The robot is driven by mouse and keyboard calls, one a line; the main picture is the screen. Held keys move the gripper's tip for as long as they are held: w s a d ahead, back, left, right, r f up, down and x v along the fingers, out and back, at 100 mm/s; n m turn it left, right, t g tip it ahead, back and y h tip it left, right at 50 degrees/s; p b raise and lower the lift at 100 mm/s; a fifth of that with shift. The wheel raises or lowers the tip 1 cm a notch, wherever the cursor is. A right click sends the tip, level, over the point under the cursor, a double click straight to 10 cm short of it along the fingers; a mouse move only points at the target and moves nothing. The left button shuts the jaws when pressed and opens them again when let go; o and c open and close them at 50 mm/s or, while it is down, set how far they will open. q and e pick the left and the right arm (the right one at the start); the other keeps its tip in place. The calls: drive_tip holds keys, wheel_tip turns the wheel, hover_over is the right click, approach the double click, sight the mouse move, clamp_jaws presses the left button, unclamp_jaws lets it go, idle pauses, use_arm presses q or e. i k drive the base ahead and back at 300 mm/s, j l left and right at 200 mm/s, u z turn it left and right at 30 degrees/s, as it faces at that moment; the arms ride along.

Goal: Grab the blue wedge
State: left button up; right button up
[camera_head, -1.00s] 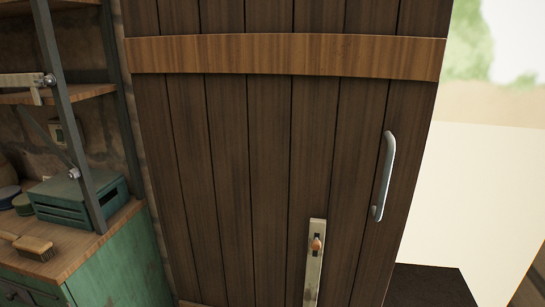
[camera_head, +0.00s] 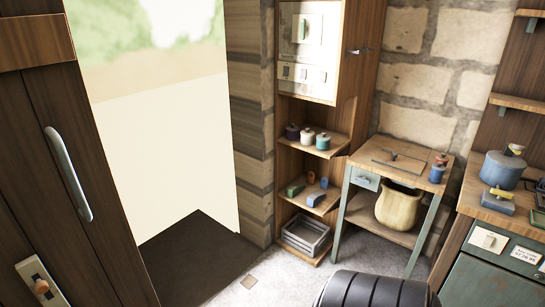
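A small blue block (camera_head: 316,200), which looks like the blue wedge, lies on the middle shelf of the wooden shelf unit (camera_head: 344,140). Its exact shape is too small to be sure of. Neither of my grippers is in view.
Small lidded pots (camera_head: 308,137) stand on the shelf above, and a grey crate (camera_head: 304,236) sits below. A side table (camera_head: 401,166) stands to the right. A dark ribbed shape (camera_head: 375,290) at the bottom edge is unclear. An open doorway (camera_head: 165,140) is at left.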

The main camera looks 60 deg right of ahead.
sight(313, 199)
drive_tip(key=z, duration=2.35)
drive_tip(key=i+j, duration=0.2)
drive_tip(key=i, duration=0.3)
drive_tip(key=i+j+z, duration=0.15)
drive_tip(key=i, duration=0.3)
drive_tip(key=i+j, duration=0.25)
drive_tip(key=i, duration=0.25)
drive_tip(key=l+z, duration=0.05)
